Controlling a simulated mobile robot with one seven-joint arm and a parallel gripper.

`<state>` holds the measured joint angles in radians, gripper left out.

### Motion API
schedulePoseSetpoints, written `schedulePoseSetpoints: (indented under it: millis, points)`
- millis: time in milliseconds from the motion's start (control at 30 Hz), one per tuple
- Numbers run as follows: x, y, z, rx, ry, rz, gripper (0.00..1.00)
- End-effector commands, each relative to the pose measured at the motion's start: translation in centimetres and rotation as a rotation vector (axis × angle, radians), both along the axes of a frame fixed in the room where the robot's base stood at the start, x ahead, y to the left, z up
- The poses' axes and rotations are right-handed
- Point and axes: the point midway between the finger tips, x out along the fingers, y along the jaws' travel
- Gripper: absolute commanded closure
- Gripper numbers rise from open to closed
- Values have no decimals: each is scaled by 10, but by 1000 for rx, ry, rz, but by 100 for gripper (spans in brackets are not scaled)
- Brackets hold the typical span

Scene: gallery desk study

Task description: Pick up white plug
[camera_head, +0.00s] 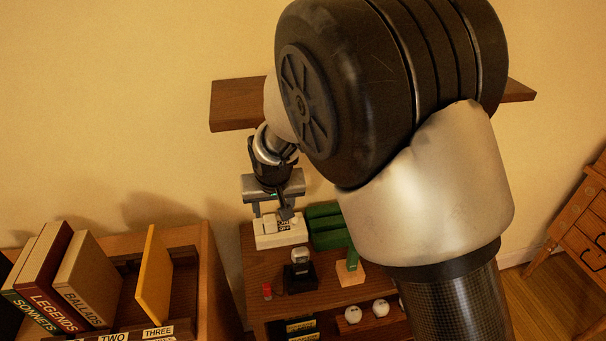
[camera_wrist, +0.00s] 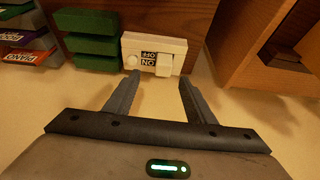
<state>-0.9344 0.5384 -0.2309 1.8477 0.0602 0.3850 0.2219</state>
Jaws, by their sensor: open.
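A white box (camera_head: 282,239) with a black ON/OFF label stands on the wooden desk top near the wall; it also shows in the wrist view (camera_wrist: 134,46). A small white block (camera_wrist: 165,66) sits on the box beside the label and looks like the white plug. In the head view the matching white part (camera_head: 268,222) is small and partly hidden by my gripper. My gripper (camera_head: 276,212) is open and empty above the box. In the wrist view its two fingers (camera_wrist: 159,82) are spread, with the white block between and just beyond their tips.
Green stacked blocks (camera_wrist: 91,42) stand close beside the box. A wooden shelf (camera_head: 230,106) is on the wall behind my arm. A bookcase (camera_head: 222,285) with books stands left. A black item (camera_head: 299,277) and a small red one (camera_head: 267,291) are in front of the box.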

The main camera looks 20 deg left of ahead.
Motion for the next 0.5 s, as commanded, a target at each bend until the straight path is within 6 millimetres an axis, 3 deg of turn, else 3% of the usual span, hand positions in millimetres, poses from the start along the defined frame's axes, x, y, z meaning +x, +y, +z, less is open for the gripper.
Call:
schedulePoseSetpoints:
  millis: [100,500]
  points:
    - [-2,12,-13,-8,-4,16,50]
    - [12,20,-61,-10,-2,16,50]
